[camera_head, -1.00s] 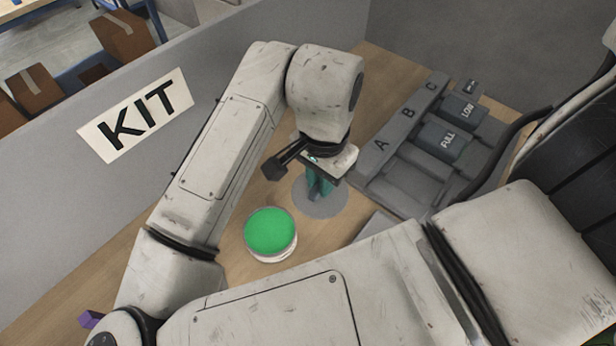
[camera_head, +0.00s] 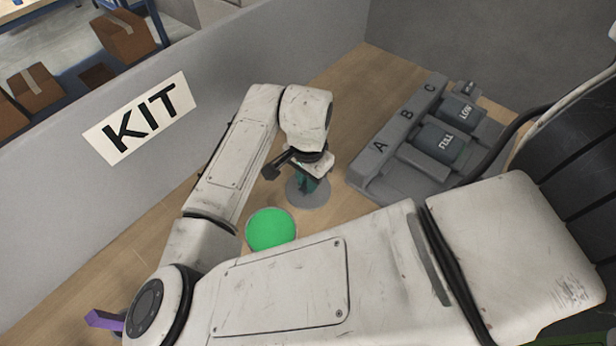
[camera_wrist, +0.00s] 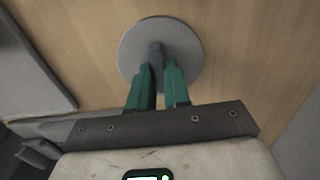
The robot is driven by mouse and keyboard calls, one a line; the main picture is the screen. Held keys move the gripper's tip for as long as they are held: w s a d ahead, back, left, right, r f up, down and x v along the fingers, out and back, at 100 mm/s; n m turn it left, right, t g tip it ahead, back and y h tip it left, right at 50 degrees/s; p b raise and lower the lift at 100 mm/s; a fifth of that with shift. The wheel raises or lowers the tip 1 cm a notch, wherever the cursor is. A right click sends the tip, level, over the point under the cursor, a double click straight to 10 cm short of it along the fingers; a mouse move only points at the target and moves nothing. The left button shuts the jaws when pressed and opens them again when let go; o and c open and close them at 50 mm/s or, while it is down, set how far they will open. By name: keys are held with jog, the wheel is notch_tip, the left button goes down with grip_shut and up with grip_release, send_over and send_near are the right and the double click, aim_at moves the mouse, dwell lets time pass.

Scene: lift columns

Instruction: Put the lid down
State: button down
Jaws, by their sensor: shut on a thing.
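The lid is a grey round disc with a small knob; in the head view the lid (camera_head: 312,200) is just beyond the green-topped round container. The wrist view shows the lid (camera_wrist: 186,40) flat over the wooden table. My gripper (camera_head: 307,184) has teal fingers, shut on the lid's knob; the wrist view shows the gripper (camera_wrist: 158,72) too. Whether the lid touches the table or hangs just above it, I cannot tell. The round container (camera_head: 271,229) holds something bright green, is uncovered, and is partly hidden by my arm.
A grey wall with a KIT sign (camera_head: 143,118) runs along the left. A purple object (camera_head: 104,320) lies at lower left. Bare table lies beyond the lid.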

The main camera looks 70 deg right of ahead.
jog(key=shift+f, duration=0.2)
jog(key=c, duration=1.1)
grip_release()
jog(key=shift+r, duration=0.1)
notch_tip(320, 180, up, 12)
jog(key=shift+r, duration=0.15)
